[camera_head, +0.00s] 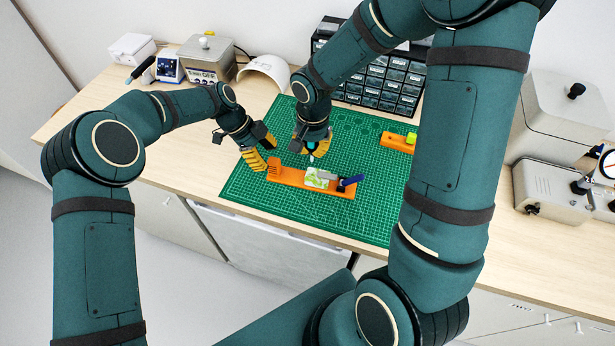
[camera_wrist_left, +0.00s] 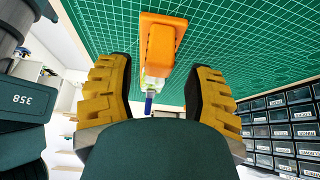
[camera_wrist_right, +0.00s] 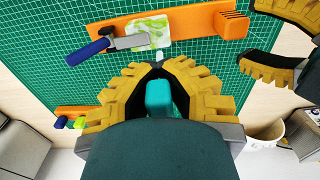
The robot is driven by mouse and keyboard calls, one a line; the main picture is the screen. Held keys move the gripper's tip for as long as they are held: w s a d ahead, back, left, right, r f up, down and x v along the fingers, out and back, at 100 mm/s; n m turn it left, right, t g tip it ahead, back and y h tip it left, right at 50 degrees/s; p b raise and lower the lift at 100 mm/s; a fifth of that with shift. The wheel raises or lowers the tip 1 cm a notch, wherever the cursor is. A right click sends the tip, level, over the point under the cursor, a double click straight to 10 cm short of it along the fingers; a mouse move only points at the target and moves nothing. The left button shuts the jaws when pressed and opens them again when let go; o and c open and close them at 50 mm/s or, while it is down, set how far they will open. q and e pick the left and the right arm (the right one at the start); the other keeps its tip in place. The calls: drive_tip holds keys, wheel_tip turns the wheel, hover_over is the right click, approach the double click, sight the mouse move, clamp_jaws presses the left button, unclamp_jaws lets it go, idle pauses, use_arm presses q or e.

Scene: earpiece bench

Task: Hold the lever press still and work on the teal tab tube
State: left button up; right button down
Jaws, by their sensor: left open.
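The lever press (camera_head: 288,177) is a long orange base on the green cutting mat. It carries a slotted orange block at its left end, a green-and-white patterned piece (camera_wrist_right: 150,32) and a grey lever with a dark blue handle (camera_wrist_right: 88,52). The teal tab tube (camera_wrist_right: 158,98) is between the fingers of my right gripper (camera_head: 312,143), which look closed on it. Its pale tip points toward the patterned piece; contact is unclear. My left gripper (camera_head: 258,158) is open beside the slotted end. In the left wrist view, the orange base (camera_wrist_left: 160,45) lies ahead, between the fingers.
A second orange holder (camera_head: 396,143) with a yellow-green piece lies at the mat's right. Dark drawer cabinets (camera_head: 380,85) stand behind the mat. A boxy device (camera_head: 207,60) and a white curved shell (camera_head: 266,70) stand back left. The mat's front left (camera_head: 245,190) is clear.

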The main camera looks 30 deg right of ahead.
use_arm(q)
drive_tip(key=shift+x, duration=2.2)
clamp_jaws()
